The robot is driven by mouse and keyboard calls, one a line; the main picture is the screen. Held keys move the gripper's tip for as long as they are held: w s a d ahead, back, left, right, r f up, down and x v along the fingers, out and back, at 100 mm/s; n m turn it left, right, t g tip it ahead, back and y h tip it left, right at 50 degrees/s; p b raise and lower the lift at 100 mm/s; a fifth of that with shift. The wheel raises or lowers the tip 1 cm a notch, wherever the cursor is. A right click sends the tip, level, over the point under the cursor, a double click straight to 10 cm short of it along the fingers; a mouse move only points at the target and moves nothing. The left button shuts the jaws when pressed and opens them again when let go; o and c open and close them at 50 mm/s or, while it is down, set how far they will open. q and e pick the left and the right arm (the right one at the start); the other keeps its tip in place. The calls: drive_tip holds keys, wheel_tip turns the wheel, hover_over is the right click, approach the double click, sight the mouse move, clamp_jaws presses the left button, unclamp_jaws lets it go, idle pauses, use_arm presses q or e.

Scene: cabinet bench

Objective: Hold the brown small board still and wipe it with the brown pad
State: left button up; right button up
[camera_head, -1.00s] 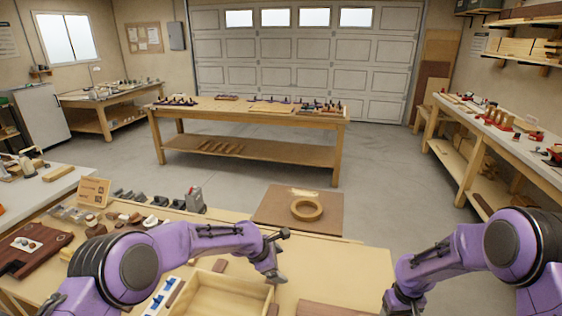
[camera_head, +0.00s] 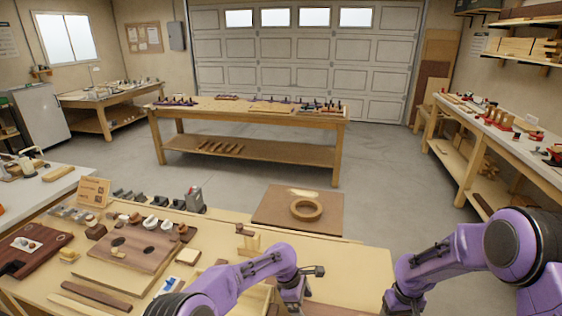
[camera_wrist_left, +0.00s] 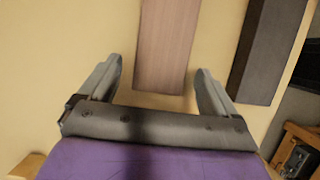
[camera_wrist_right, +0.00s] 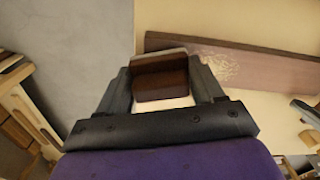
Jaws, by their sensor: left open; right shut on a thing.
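The brown small board (camera_head: 325,309) lies on the near bench at the bottom edge of the head view, mostly cut off. In the right wrist view the board (camera_wrist_right: 250,68) carries a pale speckled patch. My left gripper (camera_wrist_left: 158,82) is open, its fingers on either side of the board's end (camera_wrist_left: 167,45) in the left wrist view; contact is not clear. My right gripper (camera_wrist_right: 165,75) is shut on the brown pad (camera_wrist_right: 162,80), held beside the board. In the head view the right fingertips and pad are out of frame.
A dark bar (camera_wrist_left: 267,50) lies beside the board in the left wrist view. A light wooden tray (camera_head: 258,300) is partly behind my left arm. A board with holes (camera_head: 128,248) and small parts crowd the bench's left. A ring (camera_head: 306,209) rests on a brown panel (camera_head: 270,208) beyond.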

use_arm(q)
drive_tip(key=shift+x, duration=0.9)
drive_tip(key=c, duration=0.9)
drive_tip(key=shift+c, duration=0.2)
